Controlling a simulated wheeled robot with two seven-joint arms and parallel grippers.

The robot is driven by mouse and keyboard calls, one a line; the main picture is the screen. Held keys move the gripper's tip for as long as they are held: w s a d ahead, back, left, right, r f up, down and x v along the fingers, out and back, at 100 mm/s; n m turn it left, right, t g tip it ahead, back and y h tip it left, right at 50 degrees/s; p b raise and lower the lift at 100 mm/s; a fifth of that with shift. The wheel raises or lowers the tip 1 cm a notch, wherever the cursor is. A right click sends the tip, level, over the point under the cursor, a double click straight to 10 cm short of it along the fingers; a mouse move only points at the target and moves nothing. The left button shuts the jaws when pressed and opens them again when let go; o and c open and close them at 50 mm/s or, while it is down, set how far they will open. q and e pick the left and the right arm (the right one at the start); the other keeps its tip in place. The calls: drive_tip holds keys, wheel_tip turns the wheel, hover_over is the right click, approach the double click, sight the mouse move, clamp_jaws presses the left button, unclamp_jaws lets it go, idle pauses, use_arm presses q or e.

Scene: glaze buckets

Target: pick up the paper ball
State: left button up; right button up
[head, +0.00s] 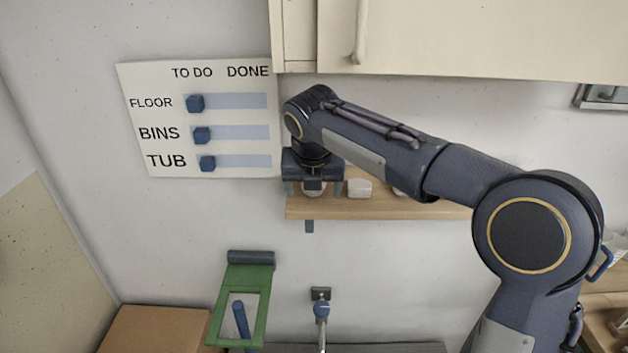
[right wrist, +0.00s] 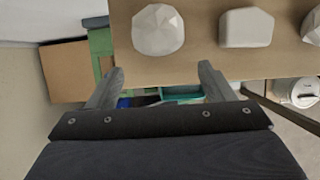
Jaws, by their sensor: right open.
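The paper ball is most likely the rounded, faceted white lump (right wrist: 158,30) at the left end of the wooden shelf (right wrist: 200,68) in the right wrist view. In the head view this lump (head: 314,187) shows partly, below my right gripper (head: 314,193). In the right wrist view my right gripper (right wrist: 160,68) has its fingers wide apart with nothing between them. The lump lies just beyond the fingertips, roughly in line with the gap. My left gripper is not in view.
A white rounded block (head: 359,188) stands right of the lump; a third white thing (right wrist: 313,27) is cut off. A cream cabinet (head: 460,40) hangs above. A wall board (head: 230,118) is left of the gripper. A green frame (head: 240,300) and cardboard box (head: 155,328) are below.

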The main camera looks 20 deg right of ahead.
drive_tip(key=w, duration=0.2)
drive_tip(key=w+d+p, duration=0.1)
drive_tip(key=w, duration=0.1)
drive_tip(key=shift+w+d+f, duration=0.1)
drive_tip(key=shift+w, duration=0.05)
drive_tip(key=shift+f, duration=0.5)
drive_tip(key=c, duration=1)
